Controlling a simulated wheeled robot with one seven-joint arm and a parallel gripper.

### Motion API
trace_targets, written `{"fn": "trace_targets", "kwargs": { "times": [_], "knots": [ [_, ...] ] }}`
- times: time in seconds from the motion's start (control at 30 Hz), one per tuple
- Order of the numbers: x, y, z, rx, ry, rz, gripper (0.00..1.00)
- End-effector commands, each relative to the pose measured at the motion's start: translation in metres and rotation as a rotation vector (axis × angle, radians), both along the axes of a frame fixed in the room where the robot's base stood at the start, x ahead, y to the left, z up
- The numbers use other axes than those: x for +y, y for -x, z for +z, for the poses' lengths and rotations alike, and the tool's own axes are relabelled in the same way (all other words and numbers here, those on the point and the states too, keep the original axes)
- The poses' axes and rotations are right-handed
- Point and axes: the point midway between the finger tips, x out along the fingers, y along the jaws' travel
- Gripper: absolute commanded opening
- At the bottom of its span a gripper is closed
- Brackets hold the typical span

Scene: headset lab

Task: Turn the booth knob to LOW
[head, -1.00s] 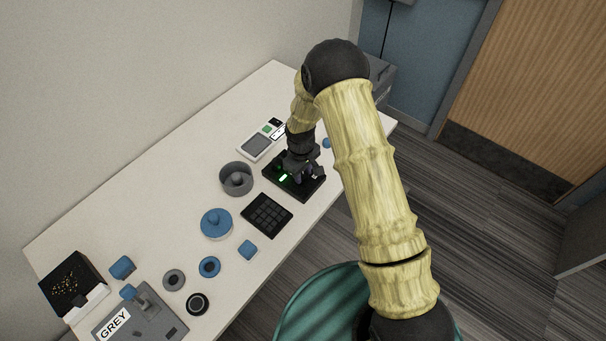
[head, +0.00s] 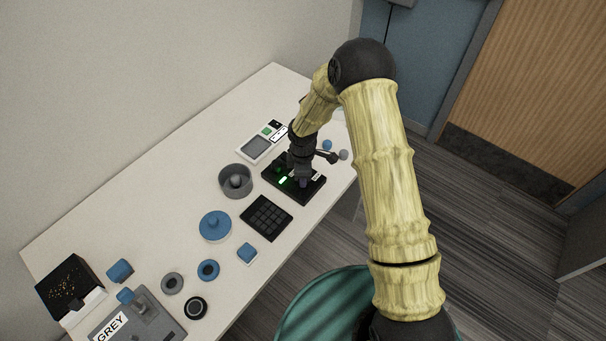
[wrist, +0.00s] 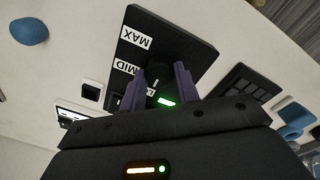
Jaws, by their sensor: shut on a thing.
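The booth panel is a black plate (head: 310,197) on the table, and it fills the middle of the wrist view (wrist: 183,35). Its white labels MAX (wrist: 136,41) and MID (wrist: 127,67) show; any LOW label is hidden by my gripper. My gripper (wrist: 156,82) points down at the plate, its two purple-grey fingers shut on the dark knob (wrist: 154,76) between them. A short pale mark shows on the knob, but I cannot tell exactly which label it faces. A green light (wrist: 167,101) glows beside the fingers; it also shows in the head view (head: 283,180).
A black keypad (head: 267,217), a grey round dish (head: 236,181) and a blue lidded disc (head: 215,226) stand close on the left. A white device with a screen (head: 255,148) is behind. Small blue and grey balls (head: 343,155) lie to the right.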

Motion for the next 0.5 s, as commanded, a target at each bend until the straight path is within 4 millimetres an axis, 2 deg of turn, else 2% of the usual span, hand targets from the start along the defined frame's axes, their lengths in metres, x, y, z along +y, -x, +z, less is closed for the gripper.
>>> {"fn": "trace_targets", "kwargs": {
  "times": [0.47,0.5],
  "knots": [
    [-0.0004,-0.001,0.0005,-0.003,0.0,0.023,0.09],
    [-0.0004,-0.001,0.0005,-0.003,0.0,0.023,0.33]
  ]
}}
